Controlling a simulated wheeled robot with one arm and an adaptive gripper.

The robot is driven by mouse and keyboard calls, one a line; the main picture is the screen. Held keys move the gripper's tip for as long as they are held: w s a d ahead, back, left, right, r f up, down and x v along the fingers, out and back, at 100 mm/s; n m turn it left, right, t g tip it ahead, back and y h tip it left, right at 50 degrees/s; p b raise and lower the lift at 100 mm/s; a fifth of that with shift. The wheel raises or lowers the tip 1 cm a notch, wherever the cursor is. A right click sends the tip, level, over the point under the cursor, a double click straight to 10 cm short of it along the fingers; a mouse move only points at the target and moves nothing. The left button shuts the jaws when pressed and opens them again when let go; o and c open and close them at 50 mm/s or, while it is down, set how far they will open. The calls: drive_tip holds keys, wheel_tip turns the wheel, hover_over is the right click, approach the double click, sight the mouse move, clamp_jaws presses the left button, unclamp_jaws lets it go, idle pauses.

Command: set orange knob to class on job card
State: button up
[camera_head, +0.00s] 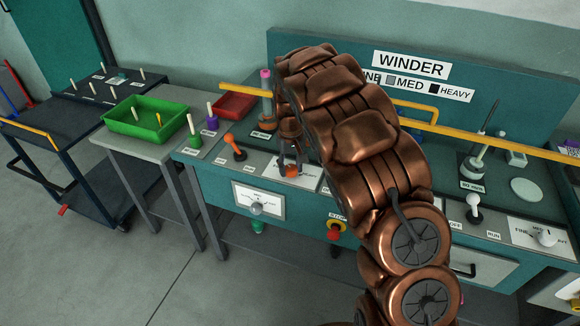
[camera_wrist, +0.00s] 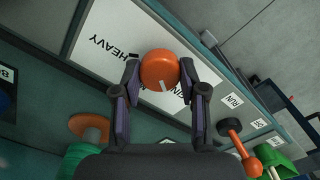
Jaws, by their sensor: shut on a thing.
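The orange knob (camera_wrist: 160,70) sits on a white plate (camera_wrist: 108,30) in the wrist view. My gripper (camera_wrist: 159,77) is shut on it, one finger on each side. A pale pointer mark on the knob faces the palm side. The upside-down word HEAVY shows left of the knob; the other lettering is partly hidden by the fingers. In the head view the orange knob (camera_head: 291,171) shows below my gripper (camera_head: 291,160), on the bench left of my arm. I cannot make out a job card with a readable class.
The WINDER board (camera_head: 410,65) lists FINE, MED and HEAVY. An orange lever (camera_head: 234,147) stands left of the knob. A yellow rail (camera_head: 500,146) runs across the bench. A white knob (camera_head: 547,237) is at right. A green tray (camera_head: 150,122) stands on the left table.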

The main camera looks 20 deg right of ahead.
sight(291, 168)
drive_tip(key=m+b, duration=0.1)
drive_tip(key=m, duration=0.4)
drive_tip(key=shift+m+b, duration=0.3)
drive_tip(key=shift+b, duration=0.05)
drive_tip(key=m, duration=0.5)
drive_tip(key=shift+b, duration=0.3)
drive_tip(key=shift+m, duration=0.4)
drive_tip(key=o, duration=1.1)
drive_tip(key=shift+o, duration=0.2)
drive_tip(key=shift+r, duration=0.1)
wheel_tip(291, 168, up, 12)
